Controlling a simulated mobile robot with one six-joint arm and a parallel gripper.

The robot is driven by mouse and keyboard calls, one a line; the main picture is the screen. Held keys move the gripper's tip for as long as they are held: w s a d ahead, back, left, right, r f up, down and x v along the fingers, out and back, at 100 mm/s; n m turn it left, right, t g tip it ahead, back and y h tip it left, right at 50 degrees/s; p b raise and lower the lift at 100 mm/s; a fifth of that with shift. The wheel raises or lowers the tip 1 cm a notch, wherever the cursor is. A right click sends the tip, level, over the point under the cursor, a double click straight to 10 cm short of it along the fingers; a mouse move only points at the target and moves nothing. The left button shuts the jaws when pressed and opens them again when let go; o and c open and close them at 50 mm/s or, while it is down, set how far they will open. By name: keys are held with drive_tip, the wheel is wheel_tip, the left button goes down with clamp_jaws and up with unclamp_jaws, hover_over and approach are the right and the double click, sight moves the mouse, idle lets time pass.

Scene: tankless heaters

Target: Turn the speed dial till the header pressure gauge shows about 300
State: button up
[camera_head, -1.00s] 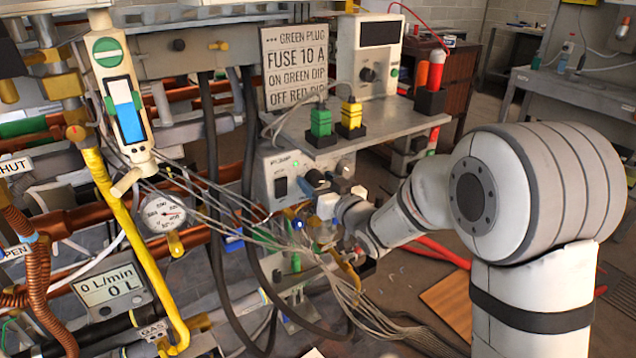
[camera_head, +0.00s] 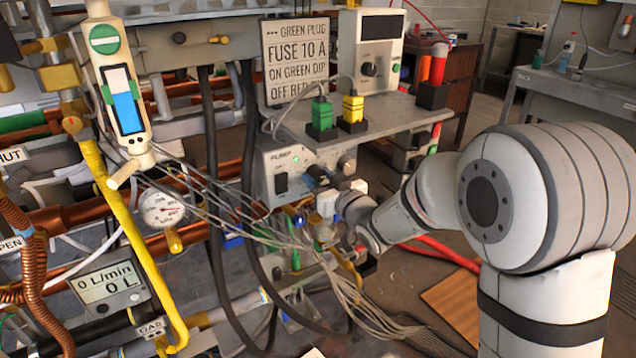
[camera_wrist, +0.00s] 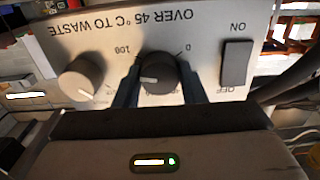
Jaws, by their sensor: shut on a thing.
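The speed dial (camera_wrist: 160,70) is a black round knob with a pale pointer line, on the light grey pump panel in the wrist view. The scale around it shows 0 and 100 upside down. My gripper (camera_wrist: 163,88) has one dark finger on each side of the dial and is shut on it. In the head view my gripper (camera_head: 338,190) is at the front of the pump box (camera_head: 292,168), partly hiding the dial. The round white pressure gauge (camera_head: 161,209) is at the left; its needle points to the right side of the face, but the exact reading is too small to tell.
A grey knob (camera_wrist: 81,78) and a black ON/OFF rocker switch (camera_wrist: 236,62) flank the dial. Loose grey cables (camera_head: 300,250) hang below and left of my gripper. Green (camera_head: 321,118) and yellow (camera_head: 352,113) plugs stand on the shelf above.

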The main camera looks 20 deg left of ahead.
drive_tip(key=n+b, duration=0.1)
drive_tip(key=b, duration=0.1)
drive_tip(key=n+b, duration=0.2)
drive_tip(key=shift+d+f, duration=0.1)
drive_tip(key=shift+f, duration=0.2)
drive_tip(key=shift+r+n+b, duration=0.1)
drive_tip(key=shift+n+b, duration=0.55)
drive_tip(key=shift+n, duration=0.05)
drive_tip(key=o, duration=1)
drive_tip(key=shift+r+n, duration=0.15)
drive_tip(key=shift+n, duration=0.15)
drive_tip(key=shift+s, duration=0.1)
drive_tip(key=p+v, duration=0.1)
drive_tip(key=v, duration=0.6)
drive_tip(key=shift+s+d, duration=0.25)
drive_tip(key=shift+d, duration=0.05)
